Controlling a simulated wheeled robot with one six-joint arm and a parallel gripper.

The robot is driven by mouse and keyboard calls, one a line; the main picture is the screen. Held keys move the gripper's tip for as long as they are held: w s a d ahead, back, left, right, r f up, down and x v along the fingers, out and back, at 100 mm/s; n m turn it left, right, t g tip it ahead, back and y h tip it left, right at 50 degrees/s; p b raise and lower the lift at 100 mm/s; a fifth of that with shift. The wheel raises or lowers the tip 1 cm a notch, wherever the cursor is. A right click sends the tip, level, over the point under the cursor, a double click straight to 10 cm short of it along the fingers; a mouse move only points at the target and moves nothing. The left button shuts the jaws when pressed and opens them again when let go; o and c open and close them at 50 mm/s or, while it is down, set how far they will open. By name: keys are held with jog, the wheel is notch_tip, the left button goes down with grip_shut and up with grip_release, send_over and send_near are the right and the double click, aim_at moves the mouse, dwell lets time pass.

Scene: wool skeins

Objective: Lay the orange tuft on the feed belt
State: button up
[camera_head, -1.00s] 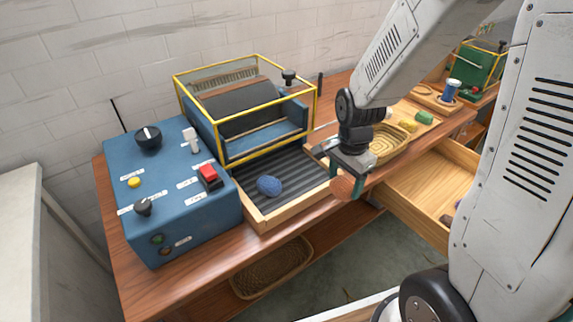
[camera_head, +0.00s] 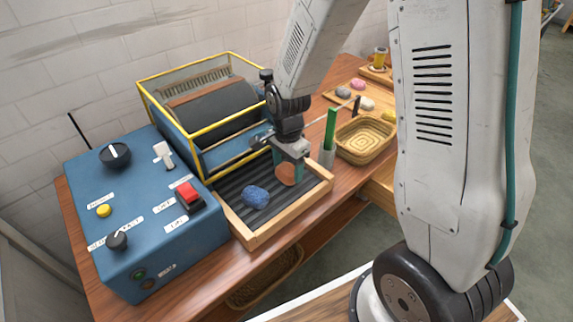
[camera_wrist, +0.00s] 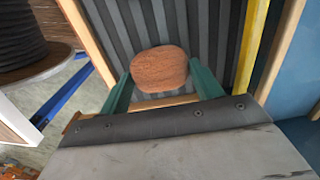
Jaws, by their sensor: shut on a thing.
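The orange tuft (camera_head: 287,174) is held between the green fingers of my gripper (camera_head: 287,170), over the right part of the feed belt (camera_head: 232,182). In the wrist view the tuft (camera_wrist: 160,69) sits between the two fingertips (camera_wrist: 160,78), with the ribbed dark belt (camera_wrist: 210,30) behind it. I cannot tell whether the tuft touches the belt. A blue tuft (camera_head: 256,197) lies on the belt, to the left of my gripper.
A blue control box (camera_head: 150,220) with a red switch stands left of the belt. A yellow-framed drum machine (camera_head: 205,110) is behind it. A wooden rim (camera_head: 285,222) edges the belt.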

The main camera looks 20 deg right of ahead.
aim_at(289, 166)
jog(key=shift+d+f, duration=0.35)
jog(key=shift+f, duration=0.15)
jog(key=o, duration=0.9)
jog(key=shift+f, duration=0.1)
jog(key=shift+o, duration=0.2)
notch_tip(289, 166, up, 11)
jog(key=s+r+n, duration=0.4)
jog(key=s+r, duration=0.1)
jog(key=s, duration=0.2)
jog(key=s+d+r+n, duration=0.1)
jog(key=s+r+n, duration=0.3)
jog(key=s, duration=0.4)
jog(key=s+d+r+n+t, duration=0.1)
jog(key=s+r+n, duration=0.4)
jog(key=s, duration=0.3)
jog(key=shift+s+d+r+n, duration=0.15)
jog(key=shift+r+n, duration=0.15)
jog(key=shift+n, duration=0.4)
